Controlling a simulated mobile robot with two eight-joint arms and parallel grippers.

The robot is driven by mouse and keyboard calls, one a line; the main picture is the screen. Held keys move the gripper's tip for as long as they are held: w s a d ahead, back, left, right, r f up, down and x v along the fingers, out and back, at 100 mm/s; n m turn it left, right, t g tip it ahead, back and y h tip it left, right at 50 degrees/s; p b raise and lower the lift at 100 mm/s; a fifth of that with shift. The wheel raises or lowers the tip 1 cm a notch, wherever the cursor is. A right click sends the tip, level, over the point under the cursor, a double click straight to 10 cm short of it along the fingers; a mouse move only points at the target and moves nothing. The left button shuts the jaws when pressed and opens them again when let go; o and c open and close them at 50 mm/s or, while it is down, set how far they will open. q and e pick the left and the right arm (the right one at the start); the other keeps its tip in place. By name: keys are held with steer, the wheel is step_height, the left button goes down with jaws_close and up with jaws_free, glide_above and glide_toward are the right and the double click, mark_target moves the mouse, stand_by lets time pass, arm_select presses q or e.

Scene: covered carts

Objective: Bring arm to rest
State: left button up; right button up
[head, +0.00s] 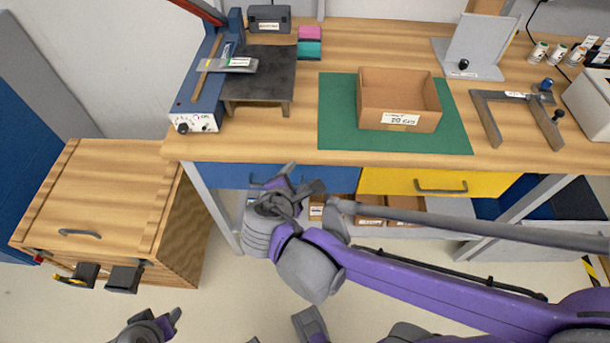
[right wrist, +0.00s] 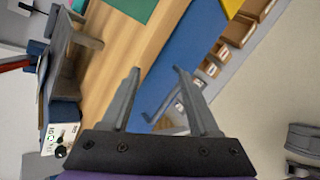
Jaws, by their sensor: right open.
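My right arm (head: 400,277) comes in from the right in the head view. Its gripper (head: 300,177) is in front of the bench, at the height of the blue drawer in that picture. In the right wrist view the gripper (right wrist: 155,72) has its two grey fingers apart with nothing between them. Beyond the fingers are the bench's front edge and the blue drawer front (right wrist: 180,60).
The wooden bench (head: 300,140) bears an open cardboard box (head: 371,107) on a green mat (head: 338,110), a blue-and-white device (head: 195,121) and a grey angled bracket (head: 488,120). A lidded wooden cart (head: 110,190) stands left. A yellow drawer (head: 390,181) is under the bench. Bare floor shows between cart and bench.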

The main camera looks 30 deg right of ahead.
stand_by(0.6)
steer(key=s+a+r+m+g+y+p, duration=0.1)
steer(key=s+m+y+p, duration=0.2)
steer(key=m, duration=0.5)
steer(key=s+a+r+m+g+y+p, duration=0.1)
steer(key=s+r+m+y+p, duration=0.1)
steer(key=s+m+y+p, duration=0.2)
steer(key=s+m+p, duration=0.2)
steer(key=s+m, duration=0.1)
steer(key=m, duration=0.1)
steer(key=shift+r+g+y+p, duration=0.3)
steer(key=shift+s, duration=0.15)
